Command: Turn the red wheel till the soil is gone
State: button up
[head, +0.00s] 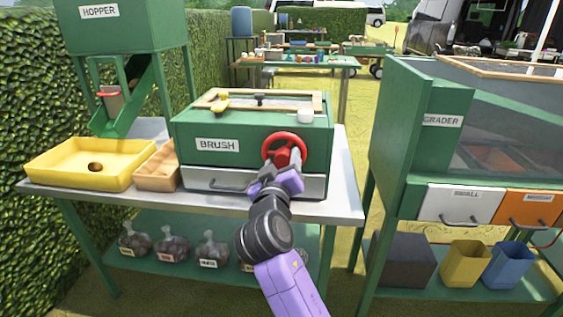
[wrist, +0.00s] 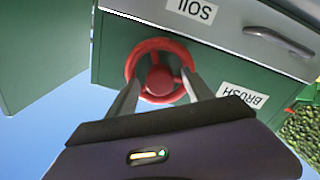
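The red wheel (head: 285,151) is on the front of the green brush machine (head: 253,135), at its right side. In the wrist view the wheel (wrist: 159,72) faces me, with a round hub and spokes. My gripper (head: 277,172) is in front of it. In the wrist view its two fingers (wrist: 162,82) stand apart, one on each side of the hub, with their tips at the rim. I cannot tell whether they touch it. A drawer labelled SOIL (wrist: 228,22) is below the wheel. Loose soil is not clearly visible.
A yellow tray (head: 65,174) with a brown lump (head: 95,167) and a wooden tray (head: 157,172) stand left of the machine. The hopper (head: 120,25) is behind them. The grader (head: 425,150) stands to the right across a grassy gap. A wooden-framed opening (head: 213,94) tops the brush machine.

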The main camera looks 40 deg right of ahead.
jog(key=v, duration=0.7)
jog(key=shift+s+a, duration=0.25)
jog(key=shift+a, duration=0.1)
jog(key=shift+r, duration=0.1)
dwell(0.6)
